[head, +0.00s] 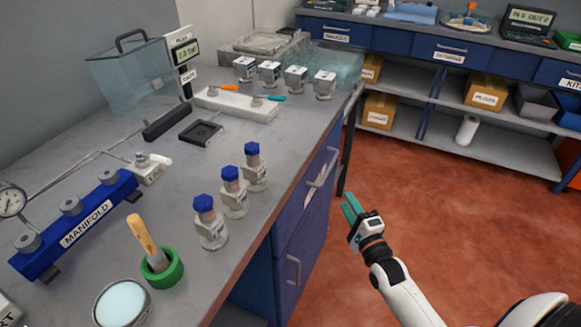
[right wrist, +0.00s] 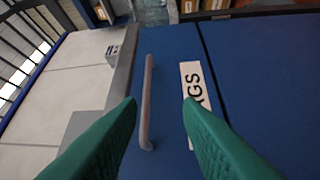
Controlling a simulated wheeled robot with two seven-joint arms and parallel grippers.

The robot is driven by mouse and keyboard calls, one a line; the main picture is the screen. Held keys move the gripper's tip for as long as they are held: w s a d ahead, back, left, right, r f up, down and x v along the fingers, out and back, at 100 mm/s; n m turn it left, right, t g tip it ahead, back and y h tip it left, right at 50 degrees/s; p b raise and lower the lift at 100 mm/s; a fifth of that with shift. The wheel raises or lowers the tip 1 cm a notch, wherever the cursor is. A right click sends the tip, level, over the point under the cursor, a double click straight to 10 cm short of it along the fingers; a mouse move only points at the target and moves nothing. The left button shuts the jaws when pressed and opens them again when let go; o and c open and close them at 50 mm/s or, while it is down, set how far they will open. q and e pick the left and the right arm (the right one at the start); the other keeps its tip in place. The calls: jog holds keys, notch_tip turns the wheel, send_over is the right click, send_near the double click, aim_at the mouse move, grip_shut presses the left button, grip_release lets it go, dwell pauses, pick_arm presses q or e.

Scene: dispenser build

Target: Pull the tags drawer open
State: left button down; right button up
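The tags drawer is a blue front (head: 311,190) under the grey worktop in the head view, and it looks flush with the cabinet. Its grey bar handle (head: 322,168) also shows upright in the right wrist view (right wrist: 147,105). A white label (right wrist: 193,90) with black letters, read in part as "GS", lies beside the handle and is partly covered by a finger. My right gripper (head: 350,203) has teal fingers spread apart and empty, just off the drawer front. In the wrist view the handle appears between the two fingertips (right wrist: 160,102), with no contact visible. My left gripper is out of view.
A blue lower front with a handle (head: 293,270) is below the drawer. The worktop (head: 180,185) holds several blue-capped bottles, a blue manifold (head: 75,225) and a green pot (head: 162,270). The red floor (head: 430,220) right of the cabinet is clear. Shelves (head: 490,135) stand behind.

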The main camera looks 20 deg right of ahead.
aim_at(331, 166)
jog(key=shift+t, duration=0.3)
jog(key=w+r, duration=0.1)
jog(key=w, duration=0.3)
jog(key=w+r, duration=0.1)
jog(key=w, duration=0.3)
jog(key=w+r, duration=0.1)
jog(key=w, duration=0.3)
jog(key=shift+d+r, duration=0.1)
jog(key=shift+d, duration=0.3)
grip_shut()
